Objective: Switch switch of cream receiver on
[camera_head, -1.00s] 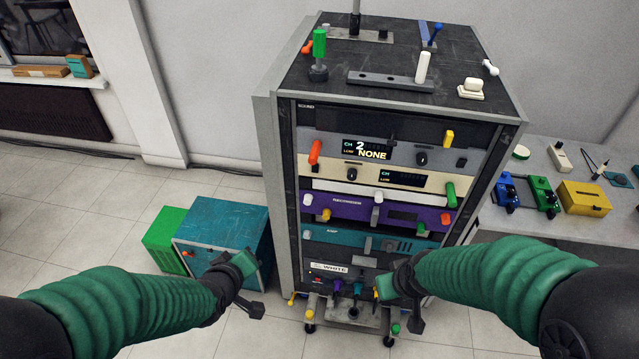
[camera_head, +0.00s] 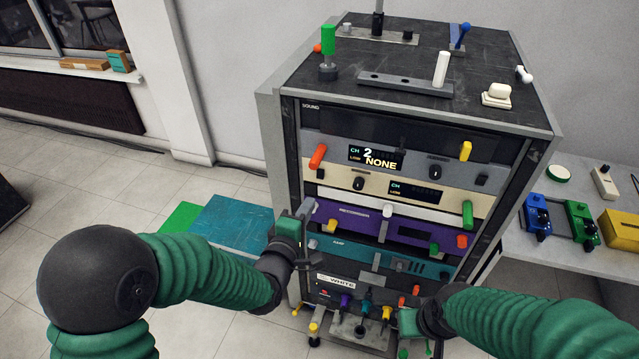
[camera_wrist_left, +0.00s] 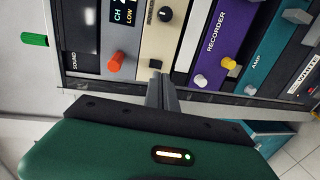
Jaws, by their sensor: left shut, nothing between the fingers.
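The cream receiver (camera_head: 340,182) is in the upper part of the rack, below a grey unit. It has a black knob (camera_head: 358,183), a dark display and a green handle on its right. In the left wrist view the cream panel (camera_wrist_left: 157,45) appears sideways, with a small dark square switch (camera_wrist_left: 155,64) near its left end. My left gripper (camera_head: 306,208) is shut and empty in front of the rack's left side. In the wrist view its fingertips (camera_wrist_left: 158,78) are close to the square; contact cannot be told. My right gripper (camera_head: 425,335) is low by the rack; its fingers are unclear.
Above the cream panel, the grey unit (camera_head: 340,145) reads "2 NONE", with an orange handle (camera_head: 318,156) on its left. A purple recorder (camera_head: 345,215) and teal amp (camera_head: 350,250) are below. Teal and green boxes stand on the floor left; a side table stands right.

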